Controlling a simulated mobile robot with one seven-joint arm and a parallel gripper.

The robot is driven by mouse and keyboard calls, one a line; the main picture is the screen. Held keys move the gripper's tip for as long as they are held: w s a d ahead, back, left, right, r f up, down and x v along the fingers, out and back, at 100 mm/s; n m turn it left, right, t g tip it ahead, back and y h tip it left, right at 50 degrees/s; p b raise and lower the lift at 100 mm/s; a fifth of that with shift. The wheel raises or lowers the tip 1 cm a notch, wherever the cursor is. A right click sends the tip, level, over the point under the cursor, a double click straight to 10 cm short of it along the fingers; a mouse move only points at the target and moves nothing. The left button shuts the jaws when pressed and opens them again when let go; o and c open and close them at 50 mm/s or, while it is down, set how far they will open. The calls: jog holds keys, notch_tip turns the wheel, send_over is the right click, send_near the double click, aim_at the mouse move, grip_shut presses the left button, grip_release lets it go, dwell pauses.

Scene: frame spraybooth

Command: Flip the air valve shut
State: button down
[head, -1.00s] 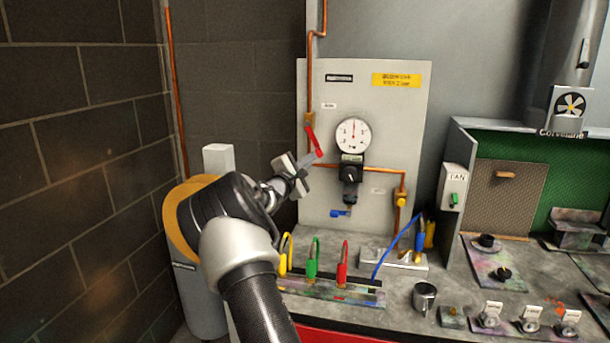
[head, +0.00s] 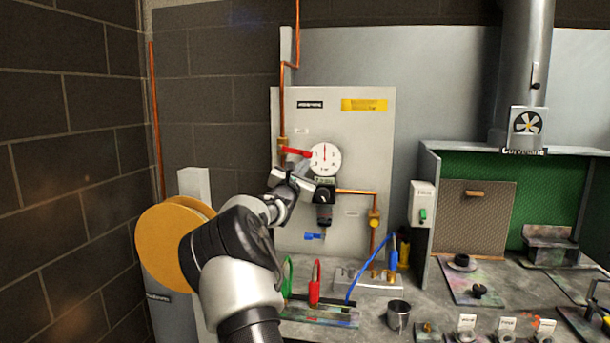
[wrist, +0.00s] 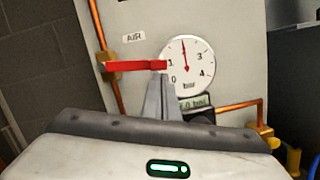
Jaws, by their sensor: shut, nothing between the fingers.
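My gripper (head: 303,168) is shut and empty. In the wrist view its fingertips (wrist: 160,76) are just under the lever's right end and look to touch it.
The round gauge (head: 325,159) and black regulator (head: 323,193) sit close right of my gripper. A blue handle (head: 314,236) is below, a brass fitting with a yellow knob (head: 374,218) to the right.

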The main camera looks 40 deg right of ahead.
jog(key=shift+s+d+r+b, duration=0.15)
jog(key=shift+r+b, duration=0.1)
jog(key=shift+r, duration=0.3)
jog(key=shift+s+d+r+b, duration=0.1)
jog(key=shift+r+b, duration=0.1)
jog(key=shift+r, duration=0.55)
